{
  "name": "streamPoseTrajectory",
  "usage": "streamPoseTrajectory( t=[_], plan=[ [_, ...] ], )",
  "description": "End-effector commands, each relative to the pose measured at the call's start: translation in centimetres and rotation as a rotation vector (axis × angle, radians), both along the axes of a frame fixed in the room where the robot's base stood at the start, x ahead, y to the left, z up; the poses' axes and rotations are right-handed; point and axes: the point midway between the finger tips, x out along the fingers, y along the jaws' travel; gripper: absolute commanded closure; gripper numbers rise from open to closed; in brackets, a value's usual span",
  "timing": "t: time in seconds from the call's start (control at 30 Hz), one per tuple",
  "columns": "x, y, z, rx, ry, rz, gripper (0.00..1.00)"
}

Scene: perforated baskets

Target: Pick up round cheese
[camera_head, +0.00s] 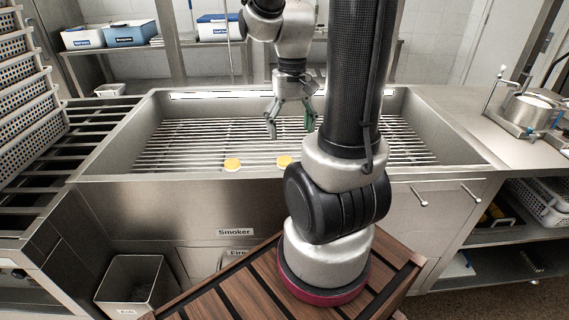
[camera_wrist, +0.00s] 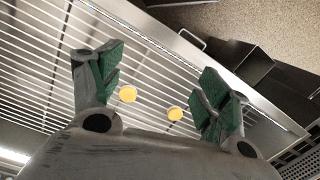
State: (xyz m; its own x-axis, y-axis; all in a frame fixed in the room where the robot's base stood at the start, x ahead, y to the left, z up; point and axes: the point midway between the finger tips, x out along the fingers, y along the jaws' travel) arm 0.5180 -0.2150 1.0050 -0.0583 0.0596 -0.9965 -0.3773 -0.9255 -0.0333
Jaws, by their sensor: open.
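Two round yellow cheeses lie on the metal bar grate of the smoker basin. In the head view one cheese (camera_head: 232,164) is at the front left of the grate, and the other cheese (camera_head: 284,161) is to its right, near the basin's front wall. My gripper (camera_head: 291,128) points down above the grate, beyond the right cheese, open and empty. In the wrist view both cheeses, the left one (camera_wrist: 128,93) and the right one (camera_wrist: 175,113), show between the spread green-padded fingers of my gripper (camera_wrist: 161,75), apart from them.
The smoker basin (camera_head: 125,178) has raised steel walls around the grate (camera_head: 190,140). Stacked perforated baskets (camera_head: 25,90) stand at the left. A steel pot (camera_head: 530,110) sits on the right counter. The rest of the visible grate is clear.

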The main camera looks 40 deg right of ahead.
Motion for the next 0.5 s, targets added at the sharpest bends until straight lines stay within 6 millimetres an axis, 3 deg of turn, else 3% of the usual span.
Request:
streamPoseTrajectory(
  t=[0.3, 0.43, 0.5],
  plan=[
    [5.9, -6.1, -12.6, 0.037, 0.088, -0.481, 0.24],
    [8.6, -8.1, -16.6, 0.024, 0.053, -0.68, 0.24],
    [11.2, -9.4, -17.5, 0.011, -0.014, -0.805, 0.24]
  ],
)
